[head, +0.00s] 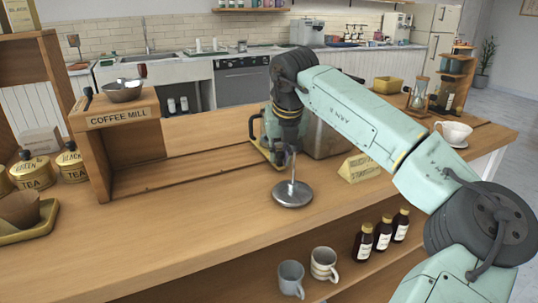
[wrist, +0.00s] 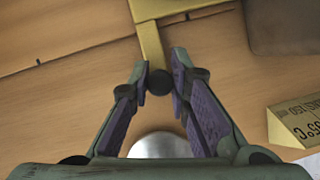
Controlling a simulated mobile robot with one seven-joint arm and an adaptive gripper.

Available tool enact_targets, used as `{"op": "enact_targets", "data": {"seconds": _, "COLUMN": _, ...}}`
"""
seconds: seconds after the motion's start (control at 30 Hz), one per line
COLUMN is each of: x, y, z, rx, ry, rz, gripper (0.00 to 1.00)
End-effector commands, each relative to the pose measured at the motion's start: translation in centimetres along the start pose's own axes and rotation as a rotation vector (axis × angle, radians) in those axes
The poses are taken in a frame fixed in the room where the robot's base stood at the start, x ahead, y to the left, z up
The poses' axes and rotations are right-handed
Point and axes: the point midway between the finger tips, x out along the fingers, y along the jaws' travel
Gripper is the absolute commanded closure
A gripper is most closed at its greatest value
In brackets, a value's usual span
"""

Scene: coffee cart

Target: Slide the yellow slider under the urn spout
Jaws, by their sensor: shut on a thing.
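The yellow slider (head: 265,149) lies on the counter beside my gripper, partly hidden by it in the head view. In the wrist view, its yellow bar (wrist: 150,42) runs from the top edge to a dark round knob (wrist: 160,82). My gripper (head: 288,150) has its fingertips (wrist: 162,65) closed around this knob end. A grey metal body, seemingly the urn (head: 325,140), stands to the right, largely behind my arm. Its dark side shows at the top right in the wrist view (wrist: 285,25). I cannot make out the spout.
A silver disc (head: 293,196) with a thin upright stem stands just in front of my gripper. A yellow 95°C sign (head: 360,168) stands to the right. The wooden coffee mill stand (head: 122,118) is to the left.

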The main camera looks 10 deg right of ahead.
Motion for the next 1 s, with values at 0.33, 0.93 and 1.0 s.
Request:
{"op": "enact_targets", "data": {"seconds": 0.33, "x": 0.08, "y": -0.67, "z": 0.12, "rx": 0.005, "ry": -0.002, "rz": -0.006, "gripper": 1.0}}
{"op": "enact_targets", "data": {"seconds": 0.93, "x": 0.05, "y": -0.47, "z": 0.12, "rx": 0.003, "ry": -0.002, "rz": -0.004, "gripper": 0.62}}
{"op": "enact_targets", "data": {"seconds": 1.0, "x": 0.0, "y": -0.44, "z": 0.12, "rx": 0.002, "ry": -0.002, "rz": -0.003, "gripper": 0.62}}
